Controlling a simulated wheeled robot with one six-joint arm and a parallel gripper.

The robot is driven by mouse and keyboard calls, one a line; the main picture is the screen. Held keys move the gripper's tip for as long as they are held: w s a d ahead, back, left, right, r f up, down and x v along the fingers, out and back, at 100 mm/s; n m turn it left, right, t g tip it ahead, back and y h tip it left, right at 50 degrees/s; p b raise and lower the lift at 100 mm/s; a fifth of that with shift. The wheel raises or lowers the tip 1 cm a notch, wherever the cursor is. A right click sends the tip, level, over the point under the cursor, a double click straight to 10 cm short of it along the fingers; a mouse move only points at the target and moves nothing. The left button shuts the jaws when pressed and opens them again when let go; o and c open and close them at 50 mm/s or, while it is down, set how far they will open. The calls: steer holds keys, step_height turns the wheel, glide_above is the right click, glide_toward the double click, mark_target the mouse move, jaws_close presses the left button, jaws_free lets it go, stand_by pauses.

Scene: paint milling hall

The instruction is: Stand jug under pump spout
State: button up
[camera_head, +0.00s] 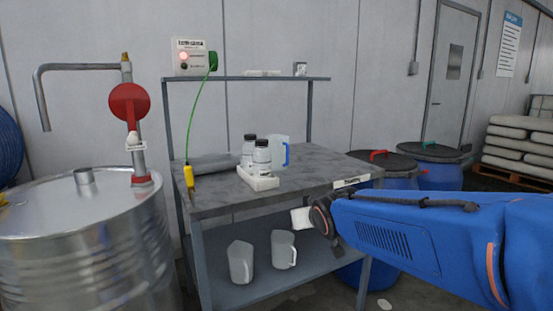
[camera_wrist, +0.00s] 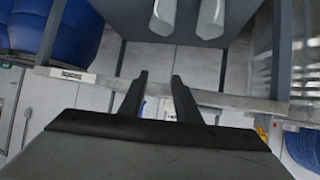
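A translucent jug with a blue handle (camera_head: 279,150) stands upright on the workbench top, behind two bottles. Two more pale jugs, a left one (camera_head: 241,262) and a right one (camera_head: 284,249), stand on the bench's lower shelf; they also show at the top of the inverted wrist view (camera_wrist: 165,15). My gripper (camera_wrist: 159,78) is open and empty in the wrist view, pointing toward the bench front. Its fingers are not clear in the head view.
The workbench (camera_head: 330,167) bears bottles in a white tray (camera_head: 257,180), a grey tray (camera_head: 213,165) and a yellow clip (camera_head: 189,177) on a green cable. The red pump handle (camera_head: 130,102) stands above the drum. Blue barrels (camera_head: 440,175) stand at right.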

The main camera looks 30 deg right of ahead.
steer(key=w+d+r+t, duration=0.3)
steer(key=w+d+r, duration=0.1)
steer(key=w, duration=0.3)
steer(key=w+d+r+t, duration=0.3)
steer(key=w+d+r, duration=0.1)
steer(key=w+r, duration=0.15)
glide_toward(279, 154)
steer(key=shift+w+d+r, duration=0.1)
steer(key=shift+w+d, duration=0.7)
steer(key=shift+w, duration=0.2)
steer(key=shift+w+d+r, duration=0.1)
steer(key=shift+w+d, duration=0.75)
steer(key=shift+w, duration=0.2)
jaws_close()
